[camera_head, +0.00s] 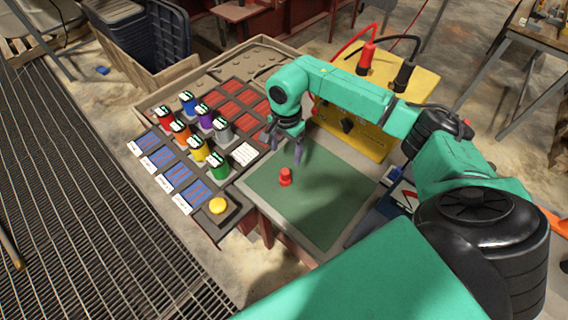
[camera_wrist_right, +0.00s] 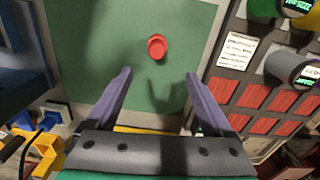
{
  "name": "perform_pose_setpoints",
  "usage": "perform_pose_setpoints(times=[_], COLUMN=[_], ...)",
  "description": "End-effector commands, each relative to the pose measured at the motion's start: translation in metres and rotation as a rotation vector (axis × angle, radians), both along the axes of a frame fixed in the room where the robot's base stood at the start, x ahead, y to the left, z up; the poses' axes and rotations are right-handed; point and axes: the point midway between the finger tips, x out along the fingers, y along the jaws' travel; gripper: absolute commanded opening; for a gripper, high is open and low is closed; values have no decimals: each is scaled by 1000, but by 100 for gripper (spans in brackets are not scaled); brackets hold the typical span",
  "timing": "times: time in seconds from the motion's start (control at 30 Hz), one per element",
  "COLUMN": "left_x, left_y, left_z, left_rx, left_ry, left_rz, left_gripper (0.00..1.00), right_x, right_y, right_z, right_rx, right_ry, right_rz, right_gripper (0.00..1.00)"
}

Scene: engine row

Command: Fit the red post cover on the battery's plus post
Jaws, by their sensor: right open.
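The red post cover (camera_head: 286,176) stands on the green mat (camera_head: 325,220). It also shows in the right wrist view (camera_wrist_right: 157,47), beyond my fingertips. My right gripper (camera_head: 287,151) is open and empty above the mat, apart from the cover and on its far side in the head view. In the wrist view the purple fingers (camera_wrist_right: 158,76) are spread wide with only mat between them. A dark blue box with a white label (camera_head: 403,197), partly hidden by my right arm, may be the battery. I cannot make out its plus post. My left gripper is out of view.
A tray of coloured canisters (camera_head: 198,150) and red slots stands left of the mat, with a yellow button (camera_head: 217,206) at its front. A yellow panel (camera_head: 420,90) with red and black clamps stands behind my right arm. The mat around the cover is clear.

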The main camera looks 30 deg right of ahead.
Motion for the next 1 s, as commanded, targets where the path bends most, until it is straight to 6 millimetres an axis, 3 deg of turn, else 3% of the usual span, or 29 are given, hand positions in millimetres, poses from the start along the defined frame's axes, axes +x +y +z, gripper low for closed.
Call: perform_pose_setpoints(times=[0.03,0.1,0.27,0.37,0.53,0.63,0.8,0.87,1.0], left_x=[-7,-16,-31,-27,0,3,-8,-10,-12], left_y=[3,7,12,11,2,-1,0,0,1], left_z=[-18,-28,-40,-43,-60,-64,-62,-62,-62], left_rx=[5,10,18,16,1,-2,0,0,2], left_ry=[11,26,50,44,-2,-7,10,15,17], left_rz=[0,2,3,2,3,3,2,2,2], left_gripper=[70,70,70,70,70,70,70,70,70], right_x=[-1,-1,0,-1,0,0,0,0,0], right_y=[1,1,0,1,2,3,2,2,2], right_z=[-25,-43,-66,-76,-111,-120,-117,-117,-117], right_rx=[1,2,1,2,1,2,2,1,0], right_ry=[3,3,-1,1,2,0,-1,-1,-1], right_rz=[0,0,-2,-1,-2,-1,-1,-1,-1], right_gripper=[86,86,86,86,86,86,86,67,13])
